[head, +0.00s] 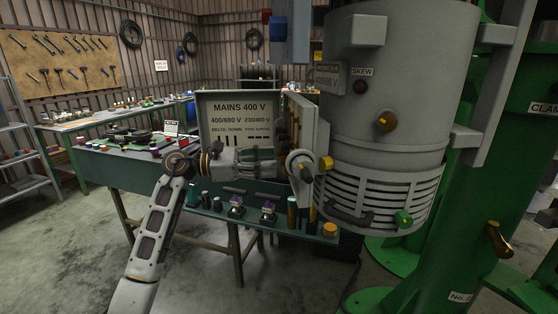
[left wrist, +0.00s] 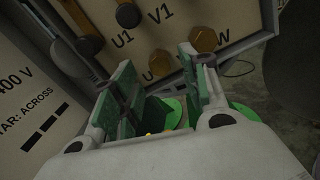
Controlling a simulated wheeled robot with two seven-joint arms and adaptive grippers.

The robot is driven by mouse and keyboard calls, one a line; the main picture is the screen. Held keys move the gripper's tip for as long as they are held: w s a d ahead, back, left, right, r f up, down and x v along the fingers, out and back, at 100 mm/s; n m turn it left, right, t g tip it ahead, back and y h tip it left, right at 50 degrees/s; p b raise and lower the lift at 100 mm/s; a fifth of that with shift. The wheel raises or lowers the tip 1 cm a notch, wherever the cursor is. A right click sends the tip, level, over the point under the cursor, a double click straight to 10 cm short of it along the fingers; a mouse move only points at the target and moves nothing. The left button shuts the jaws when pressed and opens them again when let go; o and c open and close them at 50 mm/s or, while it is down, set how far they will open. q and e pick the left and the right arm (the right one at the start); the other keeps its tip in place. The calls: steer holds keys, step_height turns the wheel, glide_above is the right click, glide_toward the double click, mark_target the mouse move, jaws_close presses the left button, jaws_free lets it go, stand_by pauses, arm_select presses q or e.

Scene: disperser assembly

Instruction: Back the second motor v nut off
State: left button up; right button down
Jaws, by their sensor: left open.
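In the left wrist view a terminal board shows the marks U1, V1, U and W. Another brass nut (left wrist: 160,62) sits by U. My left gripper (left wrist: 160,88) is open, its green-padded fingers apart below these nuts, with nothing seen between the pads. In the head view my left gripper (head: 268,158) reaches right in front of the open terminal box (head: 291,122); the nuts are too small to tell there. My right gripper is not in view.
The lid (head: 239,112) marked MAINS 400 V stands left of the board. The grey disperser motor (head: 392,75) and green stand (head: 505,160) fill the right. Below the arm a green bench (head: 190,215) carries several small parts.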

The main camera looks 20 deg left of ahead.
arm_select(q)
steer(key=shift+x, duration=1.8)
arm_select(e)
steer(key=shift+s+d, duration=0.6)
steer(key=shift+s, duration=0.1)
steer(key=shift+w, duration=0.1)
arm_select(q)
jaws_close()
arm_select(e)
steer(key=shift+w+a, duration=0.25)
arm_select(q)
steer(key=shift+n, duration=0.4)
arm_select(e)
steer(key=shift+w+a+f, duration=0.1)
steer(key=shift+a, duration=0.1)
arm_select(q)
steer(key=shift+n, duration=0.4)
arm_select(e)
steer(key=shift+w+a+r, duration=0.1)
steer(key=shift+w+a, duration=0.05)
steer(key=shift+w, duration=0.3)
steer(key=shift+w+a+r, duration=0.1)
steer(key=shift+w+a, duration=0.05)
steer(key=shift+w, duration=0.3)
